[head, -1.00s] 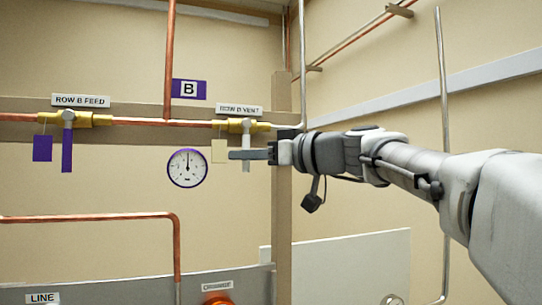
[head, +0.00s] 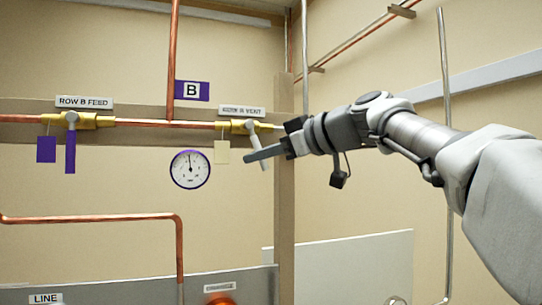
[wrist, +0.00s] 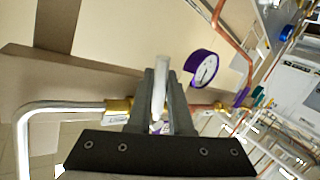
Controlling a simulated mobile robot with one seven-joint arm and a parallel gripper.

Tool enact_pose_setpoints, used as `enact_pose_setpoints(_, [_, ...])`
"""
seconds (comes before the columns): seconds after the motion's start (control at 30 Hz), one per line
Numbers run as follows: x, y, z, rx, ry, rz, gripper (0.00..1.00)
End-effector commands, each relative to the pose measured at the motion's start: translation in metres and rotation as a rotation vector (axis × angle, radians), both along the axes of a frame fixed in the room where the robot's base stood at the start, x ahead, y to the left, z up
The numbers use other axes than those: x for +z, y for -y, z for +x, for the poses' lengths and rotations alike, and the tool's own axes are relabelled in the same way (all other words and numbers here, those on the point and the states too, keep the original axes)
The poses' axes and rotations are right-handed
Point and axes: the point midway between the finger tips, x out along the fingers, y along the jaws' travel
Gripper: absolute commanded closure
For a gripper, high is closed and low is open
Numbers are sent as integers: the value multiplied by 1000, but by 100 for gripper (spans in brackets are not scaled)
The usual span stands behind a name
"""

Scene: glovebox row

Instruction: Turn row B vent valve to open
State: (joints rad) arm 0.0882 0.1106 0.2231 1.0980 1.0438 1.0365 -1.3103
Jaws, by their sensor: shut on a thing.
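The row B vent valve (head: 243,127) is a brass body on the copper pipe, under a white label (head: 242,111) ending in "B VENT". Its pale lever (head: 257,145) slants down and to the right from the body. My gripper (head: 264,153) comes in from the right and is shut on the lever. In the wrist view the white lever (wrist: 160,85) stands between the two grey fingers (wrist: 160,100). The brass valve body also shows at the left of the fingers (wrist: 118,106). A cream tag (head: 221,152) hangs at the valve's left.
The row B feed valve (head: 72,121) is at the left, with a purple lever (head: 70,154) pointing straight down and a purple tag (head: 46,149). A round gauge (head: 190,169) hangs left of my gripper. A tan upright post (head: 284,200) stands behind my gripper.

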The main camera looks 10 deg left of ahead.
Motion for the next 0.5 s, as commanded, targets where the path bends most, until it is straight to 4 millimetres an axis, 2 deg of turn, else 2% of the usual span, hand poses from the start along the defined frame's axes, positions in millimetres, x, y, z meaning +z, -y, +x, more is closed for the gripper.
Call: enact_pose_setpoints(0.5, [21,21,10,1,212,-436,100])
